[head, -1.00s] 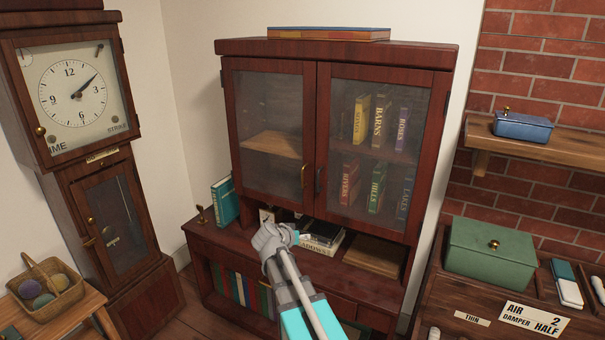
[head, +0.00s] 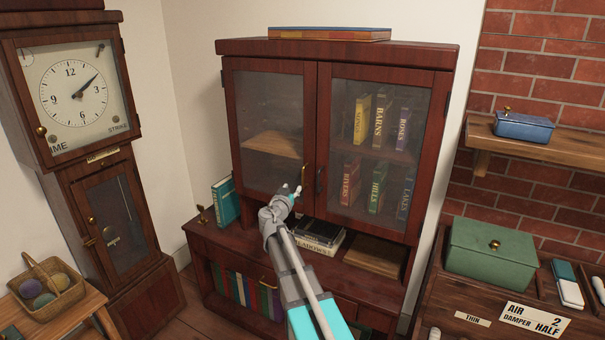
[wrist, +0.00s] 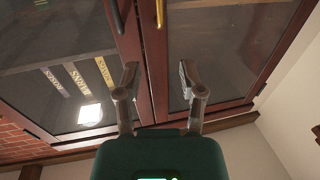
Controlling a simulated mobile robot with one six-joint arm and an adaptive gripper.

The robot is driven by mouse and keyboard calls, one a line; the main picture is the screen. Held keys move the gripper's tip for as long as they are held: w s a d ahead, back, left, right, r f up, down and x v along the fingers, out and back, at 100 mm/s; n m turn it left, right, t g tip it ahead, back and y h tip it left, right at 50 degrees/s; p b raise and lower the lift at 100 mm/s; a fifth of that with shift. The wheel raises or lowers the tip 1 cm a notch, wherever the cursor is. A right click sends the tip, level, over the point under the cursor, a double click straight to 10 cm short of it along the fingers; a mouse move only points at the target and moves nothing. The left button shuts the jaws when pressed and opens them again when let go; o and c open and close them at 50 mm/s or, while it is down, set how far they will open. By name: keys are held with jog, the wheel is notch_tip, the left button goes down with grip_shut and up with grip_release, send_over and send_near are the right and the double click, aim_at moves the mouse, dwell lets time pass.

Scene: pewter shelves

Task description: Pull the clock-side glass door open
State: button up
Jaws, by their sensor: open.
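The clock-side glass door (head: 268,130) is the left door of the dark red cabinet and sits shut in its frame. Its upright brass handle (head: 304,177) is by the inner edge; it also shows at the top of the wrist view (wrist: 160,14). My gripper (head: 294,190) is just below that handle in the head view. In the wrist view my gripper (wrist: 157,75) has its fingers spread and empty, with the handle beyond the tips, roughly in line with the gap. I see no contact with the handle.
The right glass door (head: 380,150), with a dark handle (head: 319,181), is shut over several books. The tall clock (head: 85,100) stands at left. A flat box (head: 330,34) tops the cabinet.

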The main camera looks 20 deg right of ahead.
aim_at(303, 173)
jog(key=shift+w, duration=0.1)
jog(key=x, duration=1.3)
jog(key=shift+w+d, duration=0.25)
grip_shut()
jog(key=shift+a, duration=0.2)
jog(key=shift+s+d, duration=0.1)
jog(key=shift+d, duration=0.05)
